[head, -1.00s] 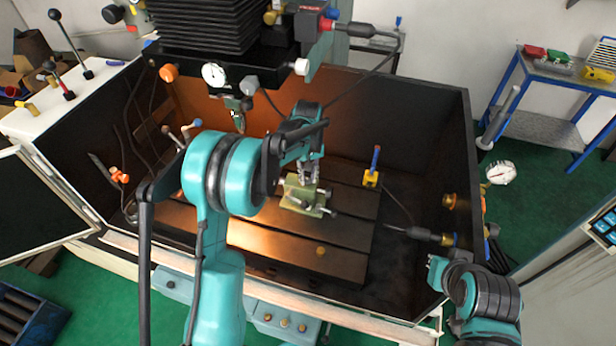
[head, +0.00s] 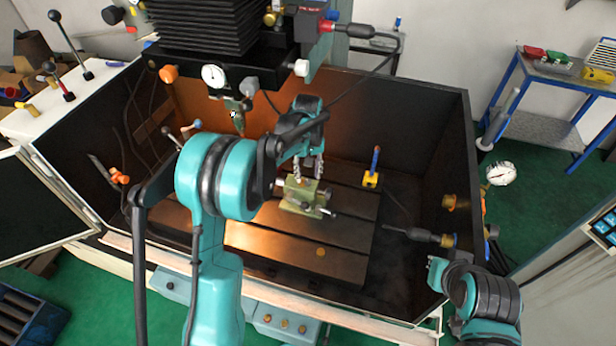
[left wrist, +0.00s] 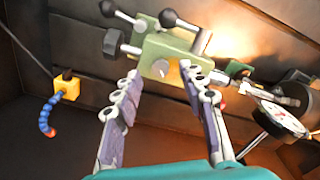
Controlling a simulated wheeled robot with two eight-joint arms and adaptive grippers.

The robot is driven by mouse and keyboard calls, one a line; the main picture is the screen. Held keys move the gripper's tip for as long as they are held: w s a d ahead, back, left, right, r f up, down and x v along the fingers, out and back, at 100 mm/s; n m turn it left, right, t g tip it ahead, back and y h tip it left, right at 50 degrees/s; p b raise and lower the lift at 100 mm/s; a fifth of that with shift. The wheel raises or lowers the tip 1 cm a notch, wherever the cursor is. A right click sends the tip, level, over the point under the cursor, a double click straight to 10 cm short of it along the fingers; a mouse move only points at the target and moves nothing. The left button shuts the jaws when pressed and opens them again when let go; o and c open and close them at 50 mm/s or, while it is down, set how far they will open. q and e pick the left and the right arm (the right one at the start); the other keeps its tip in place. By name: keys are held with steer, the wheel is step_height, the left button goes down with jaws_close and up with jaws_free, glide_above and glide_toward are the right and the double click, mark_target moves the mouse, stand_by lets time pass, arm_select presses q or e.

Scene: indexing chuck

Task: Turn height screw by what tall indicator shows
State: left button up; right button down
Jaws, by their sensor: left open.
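A pale green fixture block (head: 303,197) with black-knobbed handles sits on the slotted machine table; it also shows in the left wrist view (left wrist: 178,52). A small silvery screw head (left wrist: 160,68) shows on its near face; I cannot tell whether it is the height screw. My left gripper (head: 309,168) is open and empty just above and behind the block. In the left wrist view its two fingers (left wrist: 164,92) are spread, their tips close to the block. A white-faced dial indicator (left wrist: 281,116) is at the right there; its reading is too small.
Another dial (head: 213,75) is on the machine head above the table. A yellow base with a blue stem (head: 371,178) stands right of the block. Dark enclosure walls (head: 410,120) surround the table (head: 290,250); its front part is mostly clear.

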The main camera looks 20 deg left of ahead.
mark_target(308, 182)
arm_select(q)
step_height(308, 182, up, 5)
steer(key=shift+r, duration=0.2)
steer(key=shift+s+f, duration=0.1)
steer(key=shift+s, duration=0.05)
arm_select(e)
steer(key=shift+s, duration=0.1)
